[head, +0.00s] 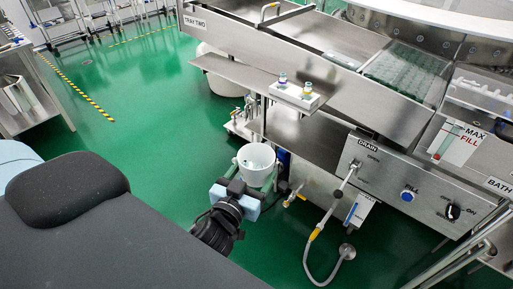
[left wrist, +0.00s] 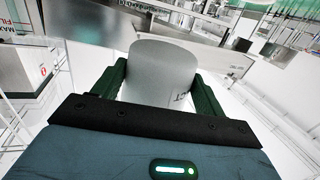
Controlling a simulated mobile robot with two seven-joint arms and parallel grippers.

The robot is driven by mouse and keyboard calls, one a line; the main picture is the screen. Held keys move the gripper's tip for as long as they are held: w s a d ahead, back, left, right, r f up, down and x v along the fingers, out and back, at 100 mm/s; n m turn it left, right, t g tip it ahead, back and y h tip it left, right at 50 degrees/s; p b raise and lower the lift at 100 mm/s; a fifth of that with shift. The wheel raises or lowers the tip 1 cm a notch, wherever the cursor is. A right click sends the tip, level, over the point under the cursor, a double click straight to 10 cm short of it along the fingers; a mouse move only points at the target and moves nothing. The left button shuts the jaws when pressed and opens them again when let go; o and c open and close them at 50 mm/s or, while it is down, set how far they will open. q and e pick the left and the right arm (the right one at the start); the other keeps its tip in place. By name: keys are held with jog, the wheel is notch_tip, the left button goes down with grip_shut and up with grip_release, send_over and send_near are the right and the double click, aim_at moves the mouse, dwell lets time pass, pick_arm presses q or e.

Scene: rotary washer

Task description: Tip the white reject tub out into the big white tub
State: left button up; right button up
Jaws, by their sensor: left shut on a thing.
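The white reject tub (head: 257,157) is a small white pail. It stands about upright in my left gripper (head: 252,178), and small pale or greenish bits show inside it. In the left wrist view the tub (left wrist: 163,68) sits between the two dark green fingers, which are shut on its sides; dark lettering shows on its wall. The big white tub (head: 222,84) stands on the floor beyond, up and left of the held tub. Its upper part is partly hidden by the steel shelf. My right gripper is not in view.
The steel washer with its control panel (head: 410,190) fills the right side. A steel shelf (head: 250,75) with a small white bottle holder (head: 297,95) juts out above the big tub. A hose and sprayer (head: 345,252) hang at the front. Green floor (head: 150,130) is clear on the left.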

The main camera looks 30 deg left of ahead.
pick_arm(q)
jog(key=s+d+r+m+h, duration=0.1)
jog(key=s+d+h, duration=0.1)
jog(key=s, duration=0.3)
jog(key=shift+d+r, duration=0.4)
jog(key=shift+d, duration=0.4)
jog(key=shift+s+a, duration=0.1)
jog(key=shift+a, duration=0.05)
